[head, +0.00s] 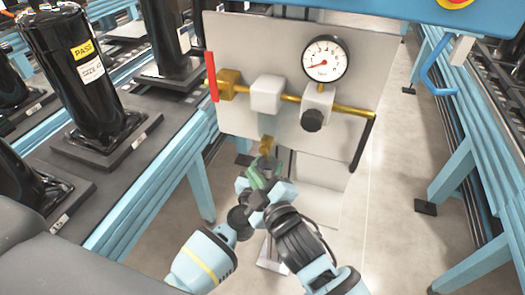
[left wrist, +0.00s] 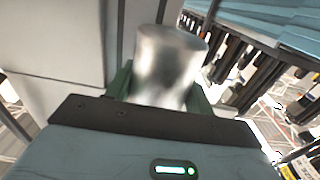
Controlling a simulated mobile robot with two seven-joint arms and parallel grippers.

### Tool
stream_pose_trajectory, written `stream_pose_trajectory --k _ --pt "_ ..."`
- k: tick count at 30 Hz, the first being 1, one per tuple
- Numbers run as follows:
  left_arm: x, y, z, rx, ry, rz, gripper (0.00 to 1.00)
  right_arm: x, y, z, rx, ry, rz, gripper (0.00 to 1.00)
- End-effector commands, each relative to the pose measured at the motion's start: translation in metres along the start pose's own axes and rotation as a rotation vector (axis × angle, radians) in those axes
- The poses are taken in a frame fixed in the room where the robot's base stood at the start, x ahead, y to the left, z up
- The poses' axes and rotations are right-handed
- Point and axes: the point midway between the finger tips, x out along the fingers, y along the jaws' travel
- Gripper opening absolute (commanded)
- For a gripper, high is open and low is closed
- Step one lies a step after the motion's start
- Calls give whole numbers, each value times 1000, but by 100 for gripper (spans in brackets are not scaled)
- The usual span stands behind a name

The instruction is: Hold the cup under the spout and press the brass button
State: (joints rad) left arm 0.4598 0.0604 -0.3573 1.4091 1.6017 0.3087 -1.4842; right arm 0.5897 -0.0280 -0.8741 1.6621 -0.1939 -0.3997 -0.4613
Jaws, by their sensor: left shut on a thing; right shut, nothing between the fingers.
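My left gripper (head: 268,163) is in front of the grey panel's lower edge. In the left wrist view its green fingers (left wrist: 165,88) are shut on a silvery metal cup (left wrist: 170,62), which looks roughly upright. In the head view the cup cannot be made out clearly among the hands. A small brass piece (head: 267,145) shows just above the fingers; I cannot tell whether it is the spout or the button. My right gripper (head: 256,180) is close beside the left one, shut and empty, partly hidden by overlapping parts.
The grey panel (head: 235,40) carries a gauge (head: 325,59), a brass pipe (head: 345,107), a red lever (head: 211,77) and a black knob (head: 312,120). Black compressors (head: 85,80) stand on the left conveyor. A blue frame (head: 465,150) stands right; open floor lies between.

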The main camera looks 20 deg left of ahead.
Motion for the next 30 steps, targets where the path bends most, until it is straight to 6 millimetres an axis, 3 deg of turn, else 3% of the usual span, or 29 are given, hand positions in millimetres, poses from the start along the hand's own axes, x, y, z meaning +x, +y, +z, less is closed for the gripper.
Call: stream_pose_trajectory --k 16,30 --pt "-1 0 0 0 1 0 26 -6 -3 -5 -1 0 1 0" --pt "-24 0 2 1 2 0 26 -6 9 -14 -15 9 12 0"
